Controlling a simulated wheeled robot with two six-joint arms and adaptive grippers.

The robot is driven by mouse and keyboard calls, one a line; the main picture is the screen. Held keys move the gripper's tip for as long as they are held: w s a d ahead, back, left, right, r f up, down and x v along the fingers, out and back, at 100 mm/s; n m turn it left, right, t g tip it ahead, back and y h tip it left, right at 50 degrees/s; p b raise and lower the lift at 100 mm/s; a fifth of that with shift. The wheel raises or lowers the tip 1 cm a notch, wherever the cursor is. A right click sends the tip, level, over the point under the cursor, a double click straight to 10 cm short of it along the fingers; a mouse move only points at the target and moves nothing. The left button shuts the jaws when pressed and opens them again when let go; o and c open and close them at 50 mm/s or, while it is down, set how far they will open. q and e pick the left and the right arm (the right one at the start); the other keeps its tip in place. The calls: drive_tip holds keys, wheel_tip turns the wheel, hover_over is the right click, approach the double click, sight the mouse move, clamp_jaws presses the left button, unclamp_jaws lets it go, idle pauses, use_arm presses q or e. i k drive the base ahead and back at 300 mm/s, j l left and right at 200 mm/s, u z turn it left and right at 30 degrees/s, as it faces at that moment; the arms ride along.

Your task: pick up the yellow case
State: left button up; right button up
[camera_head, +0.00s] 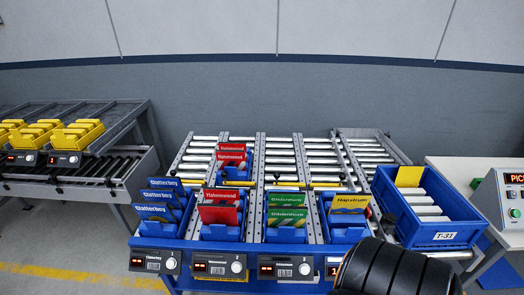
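A yellow case labelled "Napstrum" (348,203) stands upright in the rightmost front blue bin of the sloped roller rack. Its lower part is hidden by the bin (345,236). Another yellow case (409,177) stands in the back left corner of the blue tote (443,239) marked T-31, to the right. I cannot tell whether it has the same label. Neither of my grippers shows in the head view. A black ribbed part of my arm covers the bottom right, in front of the rack's lower edge.
Red cases (219,205), green cases (287,209) and blue cases (158,201) fill neighbouring bins, with more red behind. Several yellow bins (77,135) sit on a left rack. A control box (505,196) stands on the white table (455,172). Bare rollers (282,158) lie behind the front bins.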

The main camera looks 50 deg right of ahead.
sight(355, 202)
drive_tip(key=z, duration=2.4)
